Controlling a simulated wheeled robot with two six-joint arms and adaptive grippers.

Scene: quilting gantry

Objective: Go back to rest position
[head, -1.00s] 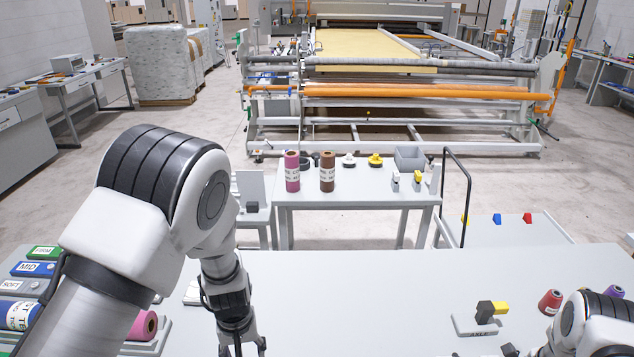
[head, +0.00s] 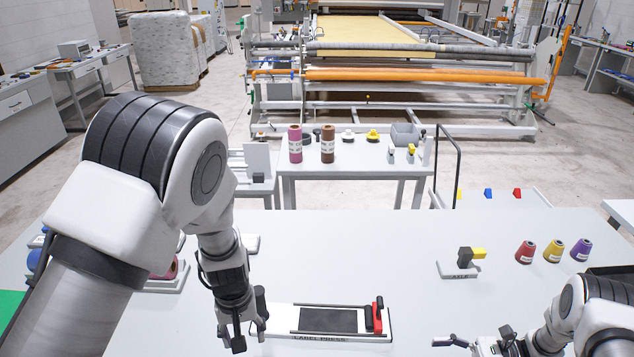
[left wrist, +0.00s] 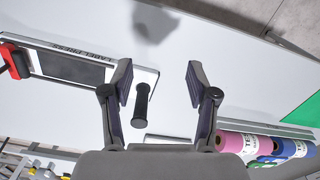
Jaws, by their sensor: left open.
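My left gripper (head: 243,322) hangs low over the near table, fingers downward, just left of the label press (head: 390,337). In the left wrist view its two fingers (left wrist: 160,85) are wide apart with nothing clamped. A black upright handle (left wrist: 143,105) shows between them, closer to the left finger; it also shows in the head view (head: 261,304) beside the gripper. I cannot tell if they touch. My right gripper (head: 478,341) is at the bottom edge, right of the press, partly cut off; its jaw opening is unclear.
Large rolls (left wrist: 240,143) lie by the left arm. The table's middle is clear. A smaller table (head: 350,172) stands beyond.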

